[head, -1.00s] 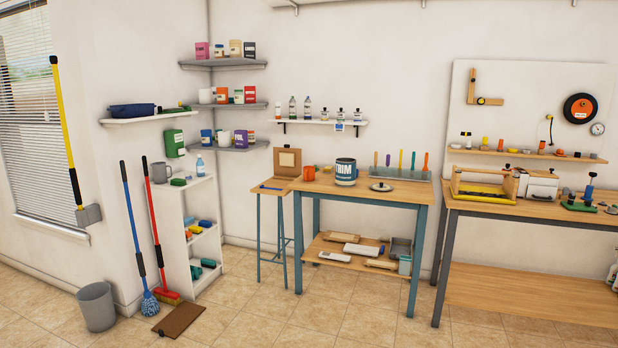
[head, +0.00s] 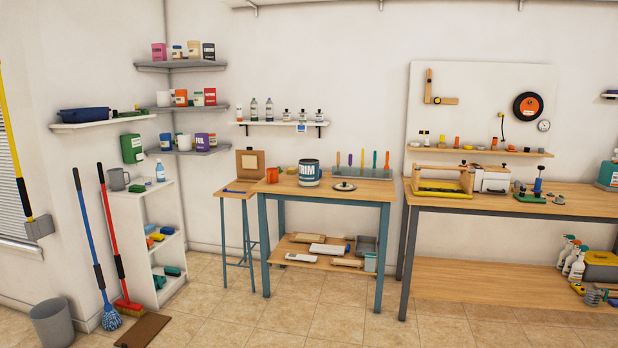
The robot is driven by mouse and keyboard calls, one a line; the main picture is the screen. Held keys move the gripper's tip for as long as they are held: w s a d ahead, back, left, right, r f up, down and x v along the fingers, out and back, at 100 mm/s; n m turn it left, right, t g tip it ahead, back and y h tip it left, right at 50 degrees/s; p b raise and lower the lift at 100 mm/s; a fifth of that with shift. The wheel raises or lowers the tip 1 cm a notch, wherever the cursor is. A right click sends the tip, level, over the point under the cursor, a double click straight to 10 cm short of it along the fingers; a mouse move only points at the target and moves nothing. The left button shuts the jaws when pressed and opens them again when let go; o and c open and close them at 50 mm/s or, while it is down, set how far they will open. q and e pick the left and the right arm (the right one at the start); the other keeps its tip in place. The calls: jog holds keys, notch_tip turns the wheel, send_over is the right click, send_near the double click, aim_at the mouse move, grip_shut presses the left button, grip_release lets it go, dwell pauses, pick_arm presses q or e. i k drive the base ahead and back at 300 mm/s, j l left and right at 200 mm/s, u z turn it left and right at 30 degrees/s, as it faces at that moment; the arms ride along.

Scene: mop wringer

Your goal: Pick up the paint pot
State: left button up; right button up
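The paint pot (head: 309,173) is a dark blue and white can with "TRIM" lettering. It stands upright on the small wooden-topped table (head: 365,192) with blue legs, in the middle of the head view. A round lid-like disc (head: 343,186) with a dark knob lies to its right, and an orange mug (head: 272,175) stands to its left. Neither of my grippers shows in the head view.
A tall stool (head: 236,192) with a clipboard stands against the table's left side. A longer workbench (head: 455,200) is to the right. A mop (head: 95,250), a red broom (head: 117,250) and a grey bin (head: 52,325) are at left. The tiled floor before the table is clear.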

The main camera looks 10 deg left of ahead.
aim_at(272, 173)
jog(key=i+u, duration=0.4)
jog(key=i, duration=2)
jog(key=i+u, duration=0.15)
jog(key=i, duration=0.85)
jog(key=i+l+u, duration=0.1)
jog(key=i, duration=0.95)
jog(key=l, duration=0.1)
